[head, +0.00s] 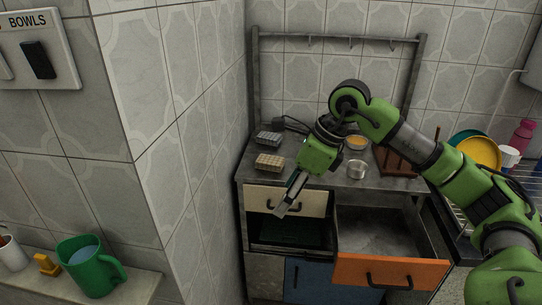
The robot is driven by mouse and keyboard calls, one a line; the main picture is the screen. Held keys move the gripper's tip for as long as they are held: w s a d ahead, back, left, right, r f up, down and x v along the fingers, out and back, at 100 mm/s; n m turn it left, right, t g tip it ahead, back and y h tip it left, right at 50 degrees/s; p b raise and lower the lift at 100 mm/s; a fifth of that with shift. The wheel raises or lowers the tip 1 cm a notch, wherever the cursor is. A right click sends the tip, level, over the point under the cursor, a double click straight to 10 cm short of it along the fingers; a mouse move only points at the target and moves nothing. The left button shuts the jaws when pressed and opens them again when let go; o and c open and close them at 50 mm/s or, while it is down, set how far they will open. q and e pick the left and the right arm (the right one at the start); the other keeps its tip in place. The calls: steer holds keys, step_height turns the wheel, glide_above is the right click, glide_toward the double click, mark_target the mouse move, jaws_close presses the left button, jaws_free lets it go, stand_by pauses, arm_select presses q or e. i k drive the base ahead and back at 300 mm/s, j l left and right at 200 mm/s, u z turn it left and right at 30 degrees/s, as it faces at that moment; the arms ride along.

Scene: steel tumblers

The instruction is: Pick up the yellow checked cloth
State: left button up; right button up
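A small pale yellow block-like thing with a checked pattern (270,162), which looks like the folded yellow checked cloth, lies on the left of the dark counter (325,181). My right gripper (284,207) reaches in from the right and points down and left, in front of the cream drawer front, lower in the picture than the cloth and apart from it. Its dark fingers are seen nearly edge-on, so I cannot tell whether they are open. Nothing clearly shows between them. My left gripper is out of view.
A grey checked thing (268,138) lies behind the cloth. A steel tumbler (356,169) and an orange bowl (357,143) stand to the right. An orange-fronted drawer (392,272) is pulled out. A tiled wall corner (185,130) and a green mug (88,266) are at left.

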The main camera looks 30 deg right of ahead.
mark_target(265, 161)
steer(key=i+l, duration=0.85)
steer(key=i, duration=0.05)
